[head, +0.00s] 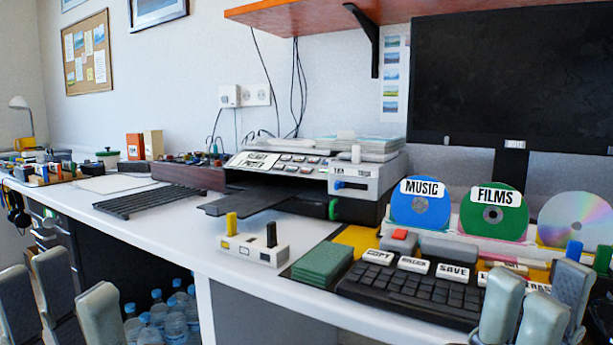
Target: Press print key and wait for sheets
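A black keyboard (415,290) lies at the front right of the white desk, with white labelled keys along its back edge. I can read COPY (378,257) and SAVE (453,272); the label on the key (413,265) between them is hard to read, and keys further right are partly hidden by my fingers. The printer (300,178) stands behind, its dark output tray (246,204) out and bare, with no sheet visible on it. My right gripper (535,300) is open and empty, in front of the keyboard's right end. My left gripper (60,290) is open and empty at lower left.
A blue MUSIC disc (421,212), a green FILMS disc (493,216) and a silver disc (578,219) stand behind the keyboard. A small white box (253,247) with yellow and black pegs and green pads (322,264) lie left of it. Bottles (160,313) stand below the desk.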

